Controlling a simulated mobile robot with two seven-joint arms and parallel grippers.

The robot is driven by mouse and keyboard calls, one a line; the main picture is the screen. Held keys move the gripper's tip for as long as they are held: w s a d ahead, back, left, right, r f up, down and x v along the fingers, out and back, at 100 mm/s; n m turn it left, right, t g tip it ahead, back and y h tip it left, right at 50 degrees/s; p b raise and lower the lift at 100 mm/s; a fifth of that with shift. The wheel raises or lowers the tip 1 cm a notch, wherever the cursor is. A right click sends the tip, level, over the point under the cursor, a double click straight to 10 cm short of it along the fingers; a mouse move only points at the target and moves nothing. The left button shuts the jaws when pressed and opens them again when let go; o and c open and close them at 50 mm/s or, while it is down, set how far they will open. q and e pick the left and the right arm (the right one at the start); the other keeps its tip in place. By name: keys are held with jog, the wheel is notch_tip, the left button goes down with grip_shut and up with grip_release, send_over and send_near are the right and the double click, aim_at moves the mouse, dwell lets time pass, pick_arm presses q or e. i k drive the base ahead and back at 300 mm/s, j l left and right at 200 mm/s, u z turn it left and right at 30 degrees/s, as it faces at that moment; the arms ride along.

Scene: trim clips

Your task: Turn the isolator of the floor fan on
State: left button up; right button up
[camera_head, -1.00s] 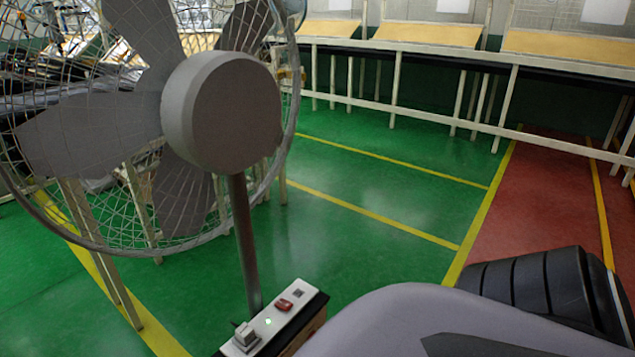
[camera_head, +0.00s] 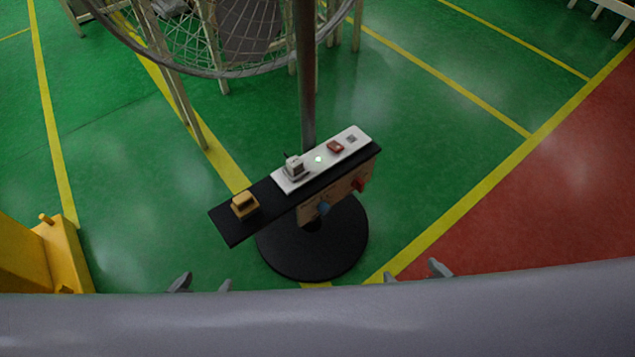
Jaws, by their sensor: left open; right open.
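The floor fan shows its wire cage (camera_head: 235,45) at the top, its grey pole (camera_head: 307,80) and its round black base (camera_head: 330,245). A black shelf (camera_head: 228,222) on the pole carries a white panel (camera_head: 350,138). On the panel are a grey block-like switch (camera_head: 294,168), a small lit green light (camera_head: 318,159), a red rocker (camera_head: 335,147) and a small dark socket. I cannot tell which is the isolator. My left gripper (camera_head: 203,284) and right gripper (camera_head: 418,271) show only fingertips, spread apart and empty, below the shelf in the picture.
A yellow block (camera_head: 245,205) sits on the shelf's left end. A blue knob (camera_head: 323,208) and a red knob (camera_head: 358,185) are on the shelf's wooden front. A yellow structure (camera_head: 62,252) stands at the lower left. Green floor around the base is clear.

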aim_at(359, 184)
jog(key=z, duration=0.3)
jog(key=i+l+u, duration=0.1)
jog(key=u, duration=0.35)
jog(key=l+u, duration=0.25)
jog(key=u, duration=0.2)
jog(key=i+l+u, duration=0.1)
jog(key=l+u, duration=0.3)
jog(key=l, duration=0.4)
jog(key=l+u, duration=0.15)
jog(key=l, duration=0.65)
jog(key=l+u, duration=0.15)
jog(key=l, duration=0.65)
jog(key=k+l, duration=0.1)
jog(key=l, duration=1.3)
jog(key=k, duration=0.05)
